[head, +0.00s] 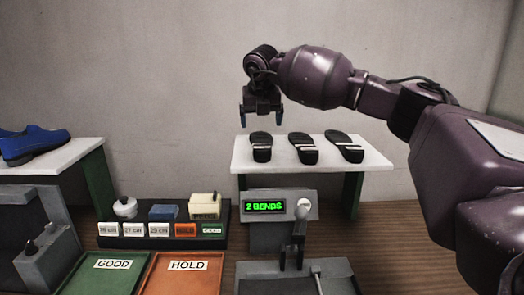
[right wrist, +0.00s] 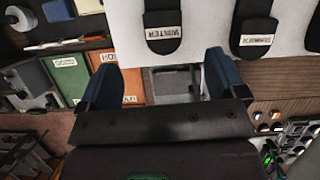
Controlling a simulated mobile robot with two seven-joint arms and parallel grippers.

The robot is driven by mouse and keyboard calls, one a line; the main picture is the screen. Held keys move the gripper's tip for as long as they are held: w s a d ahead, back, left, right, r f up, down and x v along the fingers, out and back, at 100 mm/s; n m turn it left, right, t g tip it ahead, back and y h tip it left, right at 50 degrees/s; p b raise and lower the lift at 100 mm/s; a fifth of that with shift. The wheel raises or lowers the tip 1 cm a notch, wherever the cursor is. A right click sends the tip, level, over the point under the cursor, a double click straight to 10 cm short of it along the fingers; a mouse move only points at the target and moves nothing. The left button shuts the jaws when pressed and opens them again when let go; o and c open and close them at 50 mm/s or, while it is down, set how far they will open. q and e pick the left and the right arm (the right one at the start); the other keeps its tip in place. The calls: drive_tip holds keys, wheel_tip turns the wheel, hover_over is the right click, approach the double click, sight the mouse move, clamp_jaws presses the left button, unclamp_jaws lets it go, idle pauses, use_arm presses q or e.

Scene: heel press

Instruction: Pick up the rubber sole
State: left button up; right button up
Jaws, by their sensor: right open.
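Three black shoe soles lie on a white-topped table: a left one (head: 261,140), a middle one (head: 301,141) and a right one (head: 344,141). Each has a pale label band. The right wrist view shows a sole (right wrist: 163,15) whose label seems to read WINTER, and another sole (right wrist: 253,22) whose label I cannot read surely. A third sole is cut off at the right edge there. Which one is rubber, I cannot tell. My right gripper (head: 261,119) points down, open and empty, above the left sole. My left gripper is out of view.
In front stands a grey press (head: 283,234) with a green 2 BENDS display and a lever. A green GOOD tray (head: 103,280) and an orange HOLD tray (head: 180,277) lie left of it. A rack of labelled blocks (head: 160,241) stands behind them. A blue shoe (head: 35,144) is far left.

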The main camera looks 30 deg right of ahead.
sight(262, 145)
drive_tip(key=shift+f+m, duration=0.15)
drive_tip(key=shift+m, duration=0.35)
drive_tip(key=p+x, duration=0.1)
drive_tip(key=x, duration=0.4)
drive_tip(key=shift+w, duration=0.1)
drive_tip(key=x, duration=0.1)
drive_tip(key=p+x, duration=0.1)
drive_tip(key=x, duration=0.3)
drive_tip(key=shift+d+p, duration=0.3)
drive_tip(key=shift+p, duration=0.1)
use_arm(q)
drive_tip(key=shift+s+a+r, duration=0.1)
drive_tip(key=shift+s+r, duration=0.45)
use_arm(e)
drive_tip(key=shift+w+f, duration=0.1)
drive_tip(key=shift+f, duration=0.1)
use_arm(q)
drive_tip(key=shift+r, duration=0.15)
use_arm(e)
drive_tip(key=c, duration=1.1)
